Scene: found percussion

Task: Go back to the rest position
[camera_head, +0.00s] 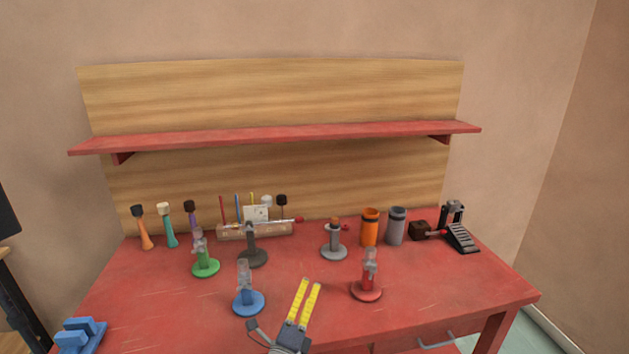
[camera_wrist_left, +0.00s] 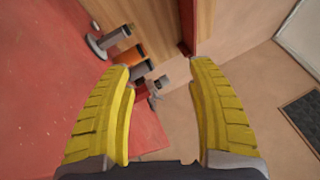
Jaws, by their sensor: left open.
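My left gripper (camera_head: 311,284) has yellow fingers and stands over the front middle of the red table (camera_head: 180,310). It points toward the back of the table. In the left wrist view its two fingers (camera_wrist_left: 160,75) are apart with nothing between them. The fingers are between the blue-based stand (camera_head: 248,303) and the red-based stand (camera_head: 366,291), and no object is held. My right gripper is not seen in either view.
A green-based stand (camera_head: 206,268), a dark stand (camera_head: 253,257) and a grey stand (camera_head: 334,250) stand farther back. An orange cup (camera_head: 370,228) and a grey cup (camera_head: 396,226) are at the back right. A red shelf (camera_head: 280,136) overhangs the back. A blue block (camera_head: 82,336) is front left.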

